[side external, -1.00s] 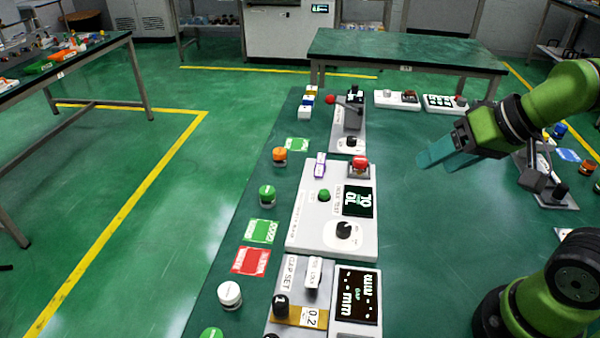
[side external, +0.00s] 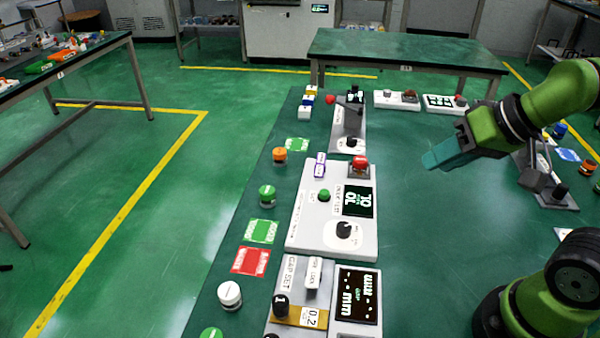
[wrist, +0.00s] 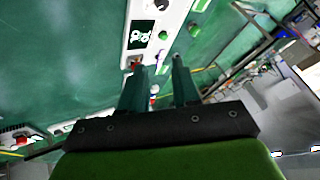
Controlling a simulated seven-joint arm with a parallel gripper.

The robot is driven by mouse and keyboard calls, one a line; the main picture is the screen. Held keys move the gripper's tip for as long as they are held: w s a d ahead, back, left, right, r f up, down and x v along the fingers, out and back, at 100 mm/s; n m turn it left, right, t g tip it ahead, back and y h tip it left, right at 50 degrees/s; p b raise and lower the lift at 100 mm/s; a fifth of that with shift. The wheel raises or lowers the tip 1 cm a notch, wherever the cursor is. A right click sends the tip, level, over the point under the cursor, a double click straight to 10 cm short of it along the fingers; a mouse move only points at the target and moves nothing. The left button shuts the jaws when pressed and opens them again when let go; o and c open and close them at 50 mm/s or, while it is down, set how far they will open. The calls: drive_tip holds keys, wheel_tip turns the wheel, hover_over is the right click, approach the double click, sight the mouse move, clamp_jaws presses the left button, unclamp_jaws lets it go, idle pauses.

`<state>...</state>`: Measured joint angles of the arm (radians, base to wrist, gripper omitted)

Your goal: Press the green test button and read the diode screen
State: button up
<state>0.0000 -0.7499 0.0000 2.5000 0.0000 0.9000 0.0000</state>
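The green button (side external: 323,195) stands on a white panel (side external: 310,230), left of a dark screen (side external: 360,201). The screen shows pale characters, upside down, that look like "OL"; its smaller text is unclear. In the wrist view, the screen (wrist: 141,35) and green button (wrist: 163,35) show beyond my fingers. My gripper (side external: 428,160) hangs above the bench, right of the panel and apart from it. In the wrist view, its two teal fingers (wrist: 160,72) are parted with an empty gap.
A red button (side external: 360,163) and a black knob (side external: 344,231) sit on the same panel. A gap-set unit with its own screen (side external: 357,295) is nearer the camera. Loose buttons, including another green one (side external: 267,193), line the left.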

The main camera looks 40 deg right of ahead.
clamp_jaws()
idle(1.4)
